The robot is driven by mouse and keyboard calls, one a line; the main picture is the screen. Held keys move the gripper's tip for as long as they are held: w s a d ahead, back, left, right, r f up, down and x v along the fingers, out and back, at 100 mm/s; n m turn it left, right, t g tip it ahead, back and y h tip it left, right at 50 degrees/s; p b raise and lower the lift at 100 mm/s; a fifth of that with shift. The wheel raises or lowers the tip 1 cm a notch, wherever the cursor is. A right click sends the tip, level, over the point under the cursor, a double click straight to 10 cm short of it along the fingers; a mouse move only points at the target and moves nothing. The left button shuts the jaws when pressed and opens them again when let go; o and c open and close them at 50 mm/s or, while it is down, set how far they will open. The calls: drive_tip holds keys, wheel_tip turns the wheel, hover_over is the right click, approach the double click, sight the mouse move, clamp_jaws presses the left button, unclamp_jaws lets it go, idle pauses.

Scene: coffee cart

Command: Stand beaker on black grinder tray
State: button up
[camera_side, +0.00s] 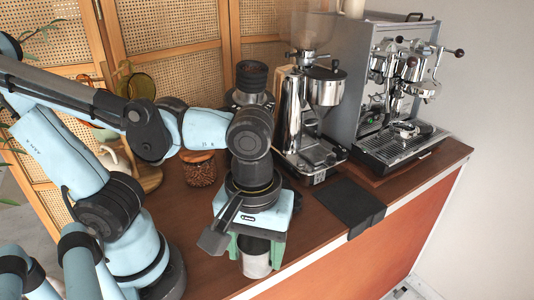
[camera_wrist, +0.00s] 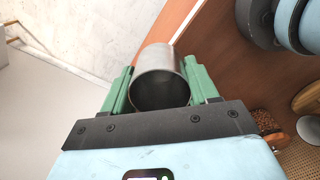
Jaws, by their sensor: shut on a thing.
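The beaker (camera_side: 256,266), a plain metal cup, is between the green fingers of my gripper (camera_side: 255,246), near the front edge of the counter. My gripper points down and is shut on it. The beaker also shows in the wrist view (camera_wrist: 160,72), its open mouth towards the camera and its dark inside empty. It looks upright; I cannot tell whether its bottom touches the counter. The chrome grinder (camera_side: 296,112) stands further back to the right, with a black tray (camera_side: 318,158) at its base. The beaker is apart from this tray.
A black mat (camera_side: 350,203) lies over the counter edge, right of my gripper. The espresso machine (camera_side: 385,85) stands at the back right. A jar of coffee beans (camera_side: 200,170) is behind my gripper. Bare brown counter (camera_side: 300,232) lies between my gripper and the mat.

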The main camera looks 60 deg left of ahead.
drive_tip(key=w+a+r+n, duration=0.25)
drive_tip(key=w+n, duration=0.25)
drive_tip(key=w, duration=0.3)
drive_tip(key=n, duration=0.4)
approach(282, 182)
drive_tip(key=s+d, duration=0.1)
drive_tip(key=s+d+f, duration=0.1)
drive_tip(key=d, duration=0.1)
drive_tip(key=s+d, duration=0.1)
drive_tip(key=shift+d+f, duration=0.3)
drive_tip(key=shift+d, duration=0.05)
drive_tip(key=shift+w+a+f, duration=0.15)
drive_tip(key=shift+a+f, duration=0.2)
drive_tip(key=shift+a, duration=0.15)
drive_tip(key=shift+f, duration=1.95)
drive_tip(key=shift+f, duration=0.2)
drive_tip(key=o, duration=1.1)
drive_tip(key=shift+r, duration=0.15)
